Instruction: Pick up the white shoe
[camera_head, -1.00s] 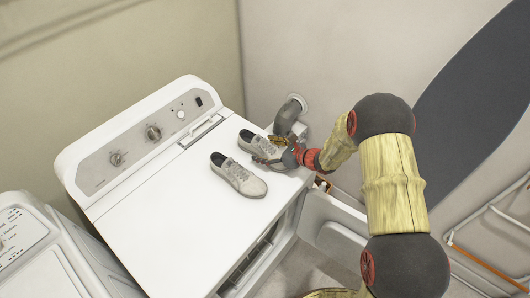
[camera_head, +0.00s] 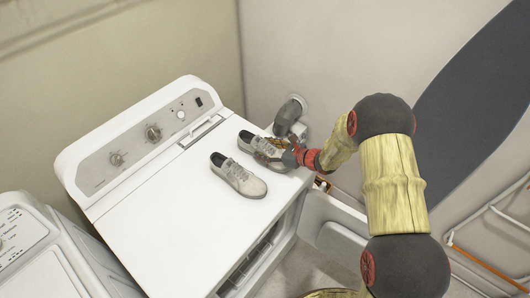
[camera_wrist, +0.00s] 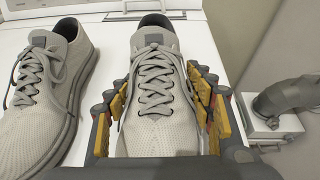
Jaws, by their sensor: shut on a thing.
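Two whitish-grey laced shoes lie side by side, upright, on top of the white machine. The right-hand shoe (camera_head: 247,139) is partly covered by my gripper in the head view. In the wrist view this shoe (camera_wrist: 155,85) sits between the fingers, its toe nearest the palm and its heel pointing away. My gripper (camera_wrist: 160,100) is shut on it, with yellow-padded fingers along both sides. It also shows in the head view (camera_head: 274,149). The other shoe (camera_head: 238,175) lies free to the left, and it shows in the wrist view (camera_wrist: 45,90) too.
The white machine (camera_head: 150,225) has a raised control panel (camera_head: 140,140) at its back and clear top to the left of the shoes. A grey pipe (camera_head: 288,115) stands by the wall behind it. A dark ironing board (camera_head: 470,100) leans at the right.

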